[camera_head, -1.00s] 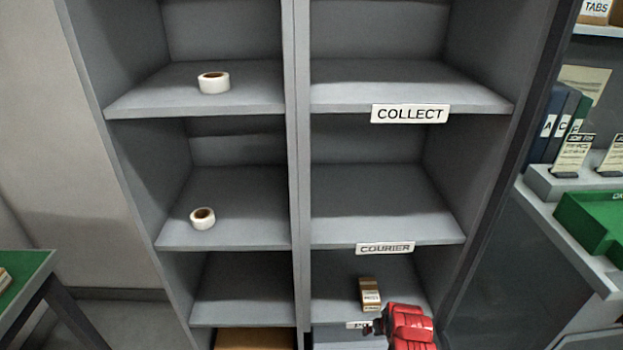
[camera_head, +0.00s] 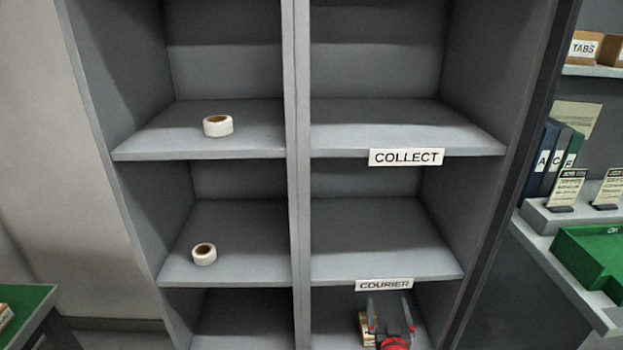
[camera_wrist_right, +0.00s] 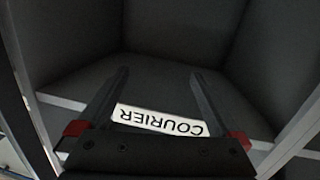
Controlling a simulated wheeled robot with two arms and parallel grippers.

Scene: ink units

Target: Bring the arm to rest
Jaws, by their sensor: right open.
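My right gripper (camera_head: 390,318) is at the lower right of the head view, in front of the shelf opening below the COURIER label (camera_head: 384,284). Its two dark fingers point up and stand apart, with nothing between them. In the right wrist view the open fingers (camera_wrist_right: 157,85) frame the COURIER label (camera_wrist_right: 160,120) and a bare shelf behind it. A small brown box (camera_head: 366,328) stands on the shelf beneath, partly hidden by the gripper. My left gripper is not in view.
The COLLECT shelf (camera_head: 400,125) and the COURIER shelf (camera_head: 380,235) are empty. White tape rolls (camera_head: 218,126) (camera_head: 204,254) sit on the left shelves. A green tray (camera_head: 590,258) and binders (camera_head: 550,158) stand at the right. A green-topped table (camera_head: 25,300) is at lower left.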

